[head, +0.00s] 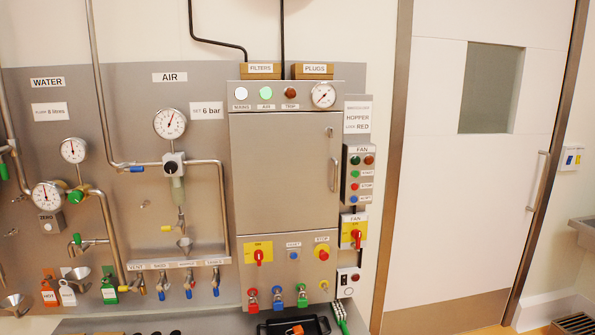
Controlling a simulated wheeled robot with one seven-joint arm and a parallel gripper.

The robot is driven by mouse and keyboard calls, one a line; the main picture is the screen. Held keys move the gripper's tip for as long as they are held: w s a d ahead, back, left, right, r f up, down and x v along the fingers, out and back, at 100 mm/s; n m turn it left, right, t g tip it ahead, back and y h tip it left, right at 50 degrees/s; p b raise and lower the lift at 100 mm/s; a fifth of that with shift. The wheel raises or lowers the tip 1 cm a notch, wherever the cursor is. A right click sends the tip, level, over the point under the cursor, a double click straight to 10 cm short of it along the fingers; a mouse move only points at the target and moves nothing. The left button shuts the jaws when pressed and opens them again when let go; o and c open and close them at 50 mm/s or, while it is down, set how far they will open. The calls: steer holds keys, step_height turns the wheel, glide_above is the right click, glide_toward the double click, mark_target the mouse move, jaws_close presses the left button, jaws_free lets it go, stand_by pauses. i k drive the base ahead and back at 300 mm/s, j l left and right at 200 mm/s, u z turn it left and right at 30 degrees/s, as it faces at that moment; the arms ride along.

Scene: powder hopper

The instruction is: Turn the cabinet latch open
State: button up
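The grey cabinet (280,170) is mounted on the wall panel in the middle of the head view. Its door looks closed. A small latch (329,132) sits near the door's upper right edge; it is too small to tell its exact angle. A vertical bar handle (334,174) is below the latch on the same edge. My gripper is not in the view.
A fan button box (359,174) and a yellow fan switch (353,231) are close to the cabinet's right side. Lamps and a gauge (323,95) are above the door. Pipes and the air gauge (170,123) are left. A white door (470,160) is right.

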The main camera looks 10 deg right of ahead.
mark_target(329, 131)
steer(key=i+l+u, duration=0.15)
steer(key=i+u, duration=0.2)
steer(key=i, duration=0.25)
steer(key=i+l+u, duration=0.35)
steer(key=i, duration=0.25)
steer(key=i+l+u, duration=0.3)
steer(key=i, duration=0.3)
steer(key=j+z, duration=0.1)
steer(key=l+u, duration=0.1)
steer(key=l, duration=0.1)
